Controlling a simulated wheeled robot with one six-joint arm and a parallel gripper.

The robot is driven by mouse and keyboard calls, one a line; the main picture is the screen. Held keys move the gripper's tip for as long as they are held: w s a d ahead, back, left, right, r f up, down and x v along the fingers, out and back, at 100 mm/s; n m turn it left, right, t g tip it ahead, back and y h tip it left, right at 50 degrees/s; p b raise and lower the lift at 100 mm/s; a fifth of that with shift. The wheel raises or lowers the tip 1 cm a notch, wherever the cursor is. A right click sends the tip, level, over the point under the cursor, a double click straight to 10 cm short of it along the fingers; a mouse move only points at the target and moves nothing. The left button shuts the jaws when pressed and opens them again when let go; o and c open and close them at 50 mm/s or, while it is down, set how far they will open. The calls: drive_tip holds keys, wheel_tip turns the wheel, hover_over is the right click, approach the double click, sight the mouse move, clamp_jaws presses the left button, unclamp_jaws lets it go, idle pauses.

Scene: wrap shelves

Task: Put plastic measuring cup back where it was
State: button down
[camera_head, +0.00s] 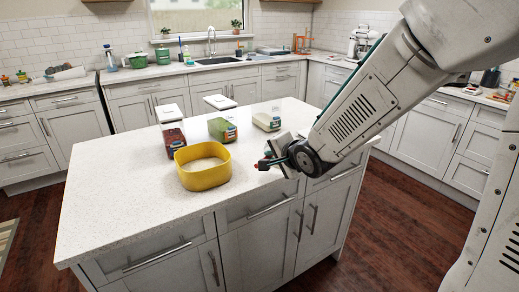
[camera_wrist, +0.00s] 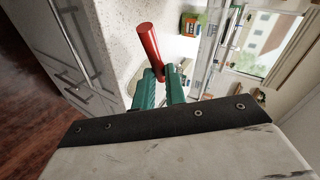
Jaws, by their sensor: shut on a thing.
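My gripper (camera_wrist: 163,82) is shut on a red cylindrical piece, which looks like the handle of the plastic measuring cup (camera_wrist: 149,45). In the head view, my gripper (camera_head: 274,156) is beside the right part of the island, to the right of the yellow bowl.
The counter's front left is clear.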

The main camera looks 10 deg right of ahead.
drive_tip(key=shift+w+a+f, duration=0.15)
drive_tip(key=shift+w+f, duration=0.65)
drive_tip(key=shift+w, duration=1.5)
drive_tip(key=shift+w+a+f, duration=0.1)
drive_tip(key=shift+w+f, duration=0.75)
drive_tip(key=shift+w, duration=1.4)
drive_tip(key=shift+w+a+f, duration=0.15)
drive_tip(key=shift+w+f, duration=0.65)
drive_tip(key=shift+w, duration=1.5)
drive_tip(key=shift+f, duration=0.15)
drive_tip(key=c, duration=1.5)
unclamp_jaws()
drive_tip(key=shift+o, duration=0.2)
drive_tip(key=shift+r, duration=0.2)
drive_tip(key=shift+s+r, duration=0.2)
drive_tip(key=shift+s, duration=0.05)
wheel_tip(320, 180, up, 6)
hover_over(275, 167)
drive_tip(key=w, duration=0.1)
drive_tip(key=shift+d+f, duration=0.1)
drive_tip(key=shift+d, duration=0.05)
